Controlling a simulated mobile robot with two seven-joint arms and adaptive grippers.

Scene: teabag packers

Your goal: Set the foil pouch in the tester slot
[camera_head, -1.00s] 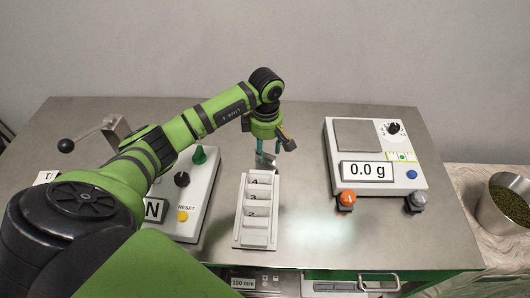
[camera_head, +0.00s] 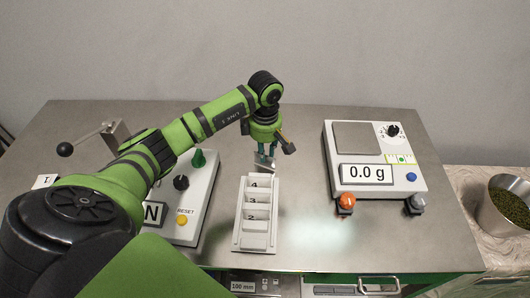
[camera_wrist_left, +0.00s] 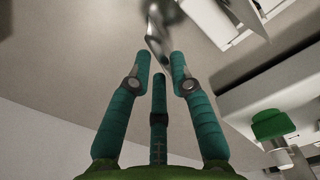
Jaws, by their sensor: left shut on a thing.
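The foil pouch (camera_head: 264,162) is a small shiny silver piece at the fingertips of my left gripper (camera_head: 265,148), behind the numbered rack. In the left wrist view the pouch (camera_wrist_left: 156,28) is a bright, blurred strip just beyond the teal fingers of the gripper (camera_wrist_left: 160,62). The gripper is shut on it; the fingers hide part of the grip. A pale console (camera_head: 200,195) with a RESET button stands left of the gripper, partly hidden by my left arm. I cannot make out a tester slot on it. My right gripper is not in view.
The white rack (camera_head: 243,210) with numbered compartments stands just in front of the gripper. A scale (camera_head: 410,172) reading 0.0 g is at the right. A ball-ended lever (camera_head: 66,149) is at the left. The steel tabletop (camera_head: 300,190) is clear between rack and scale.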

